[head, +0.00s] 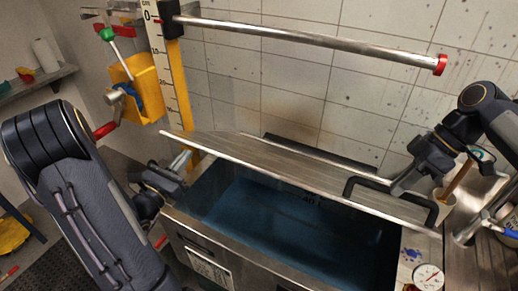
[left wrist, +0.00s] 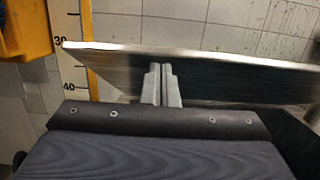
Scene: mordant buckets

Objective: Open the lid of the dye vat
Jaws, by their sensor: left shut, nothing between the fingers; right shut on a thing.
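The dye vat (head: 290,253) is a steel tank holding dark blue liquid. Its long metal lid (head: 285,165) is raised and tilted above the opening, with the blue liquid showing beneath. My right gripper (head: 398,188) is shut on the lid's black handle (head: 362,181) near the lid's right end. My left gripper (head: 184,160) is shut and empty near the lid's left end. In the left wrist view, its closed fingers (left wrist: 162,85) stand in front of the lid (left wrist: 225,72); whether they touch it is unclear.
A steel rail (head: 300,36) with a red end runs above the vat, beside a yellow measuring post (head: 178,85). A yellow holder (head: 140,90) with a crank hangs at left.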

